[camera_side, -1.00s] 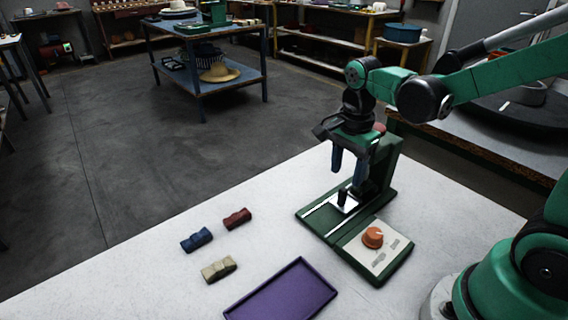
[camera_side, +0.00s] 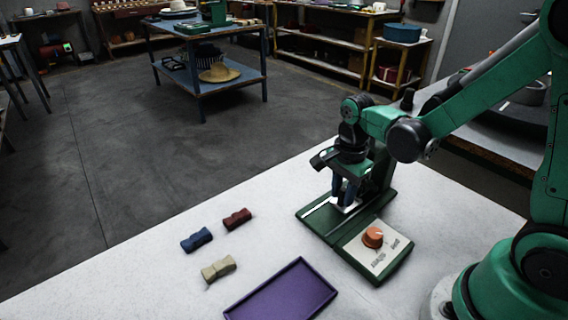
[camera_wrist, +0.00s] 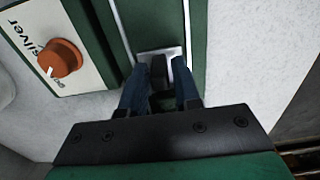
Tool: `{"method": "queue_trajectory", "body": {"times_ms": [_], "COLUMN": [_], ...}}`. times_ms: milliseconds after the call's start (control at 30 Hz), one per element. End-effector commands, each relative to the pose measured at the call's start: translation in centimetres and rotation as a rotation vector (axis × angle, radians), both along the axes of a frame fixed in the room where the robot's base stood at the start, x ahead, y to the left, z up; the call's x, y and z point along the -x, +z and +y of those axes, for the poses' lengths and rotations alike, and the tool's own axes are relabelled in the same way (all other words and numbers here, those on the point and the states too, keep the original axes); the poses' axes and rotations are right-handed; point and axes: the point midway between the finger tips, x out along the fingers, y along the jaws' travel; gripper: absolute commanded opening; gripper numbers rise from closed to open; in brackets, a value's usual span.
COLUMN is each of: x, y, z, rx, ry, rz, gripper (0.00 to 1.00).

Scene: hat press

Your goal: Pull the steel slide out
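The steel slide (camera_wrist: 160,51) is a small bright plate in the track of the green press; its edge also shows under my fingers in the side view (camera_side: 346,208). A short dark handle (camera_wrist: 158,72) stands on the slide. My gripper (camera_wrist: 161,75) has two blue fingers, one on each side of the handle in the wrist view. A thin light gap seems to show between the handle and the right finger; the left finger looks very close to it. In the side view my gripper (camera_side: 345,198) is low over the slide, and the fingers hide the handle.
An orange knob (camera_side: 373,237) sits on the press's pale panel beside the track. A purple tray (camera_side: 283,296) and blue (camera_side: 197,240), red (camera_side: 237,219) and tan (camera_side: 218,269) blocks lie on the white table. The table in front of the track is clear.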

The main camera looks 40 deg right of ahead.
Motion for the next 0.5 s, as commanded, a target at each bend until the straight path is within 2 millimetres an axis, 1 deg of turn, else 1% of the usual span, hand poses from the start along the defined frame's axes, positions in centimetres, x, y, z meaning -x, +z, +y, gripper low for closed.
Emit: {"method": "queue_trajectory", "body": {"times_ms": [33,67,100,500], "x": [0.0,0.0,0.0,-0.01], "y": [0.01,0.01,0.01,0.02], "z": [0.0,0.0,0.0,0.0], "rx": [0.0,0.0,0.0,0.0], "ry": [0.0,0.0,0.0,0.0], "rz": [0.0,0.0,0.0,0.0], "gripper": [0.1,0.02,0.0,0.0]}}
